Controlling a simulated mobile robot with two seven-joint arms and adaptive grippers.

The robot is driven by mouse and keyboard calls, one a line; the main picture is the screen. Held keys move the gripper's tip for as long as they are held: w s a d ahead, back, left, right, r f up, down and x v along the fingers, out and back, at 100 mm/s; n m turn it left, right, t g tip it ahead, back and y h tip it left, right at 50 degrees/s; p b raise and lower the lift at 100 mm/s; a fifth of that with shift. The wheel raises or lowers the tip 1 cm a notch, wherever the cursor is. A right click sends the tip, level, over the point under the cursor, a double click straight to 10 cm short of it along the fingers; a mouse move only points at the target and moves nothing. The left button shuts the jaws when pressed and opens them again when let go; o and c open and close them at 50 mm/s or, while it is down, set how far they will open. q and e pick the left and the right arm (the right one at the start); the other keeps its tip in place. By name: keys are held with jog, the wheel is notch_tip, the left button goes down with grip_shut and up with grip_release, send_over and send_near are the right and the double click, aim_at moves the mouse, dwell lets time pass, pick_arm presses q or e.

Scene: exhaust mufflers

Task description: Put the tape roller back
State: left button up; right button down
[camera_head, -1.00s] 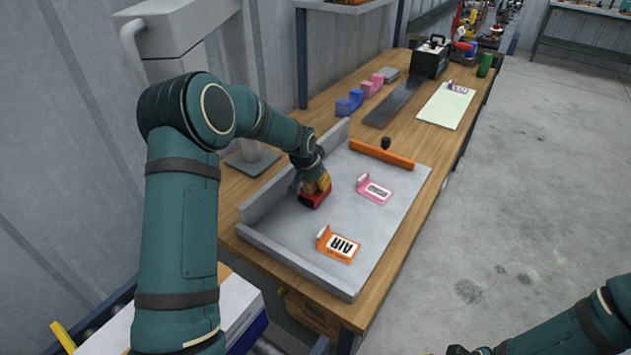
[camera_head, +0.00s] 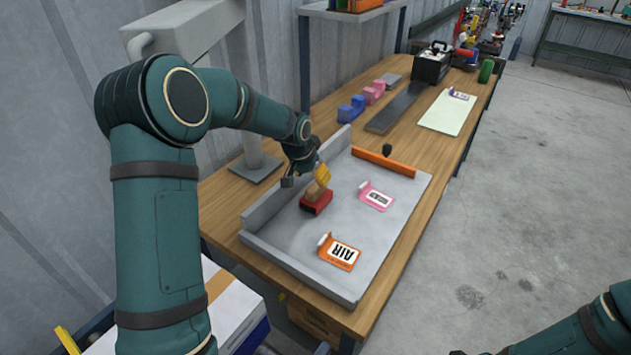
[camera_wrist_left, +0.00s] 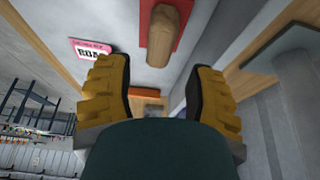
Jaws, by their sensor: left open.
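The tape roller appears to be the red block with a tan, rounded upper part (camera_head: 316,201). It sits on the grey tray (camera_head: 375,250), near the tray's raised back wall. In the left wrist view, its red base (camera_wrist_left: 148,12) and tan part (camera_wrist_left: 168,38) show beyond the fingers. My left gripper (camera_head: 306,178) is just above the roller, with yellow-padded fingers spread. In the wrist view, the gap between the fingers (camera_wrist_left: 157,88) is empty. Only part of my right arm shows at the lower right; its fingers are out of frame.
An orange AIR card (camera_head: 340,253) and a pink card (camera_head: 377,196) lie on the tray. An orange bar (camera_head: 384,162) lies at its far end. Blue (camera_head: 351,109) and pink (camera_head: 375,92) holders stand behind, beside a dark strip (camera_head: 396,107) and a pale sheet (camera_head: 447,112).

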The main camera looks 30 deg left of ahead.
pick_arm(q)
jog(key=shift+v, duration=2.2)
jog(key=shift+p, duration=0.3)
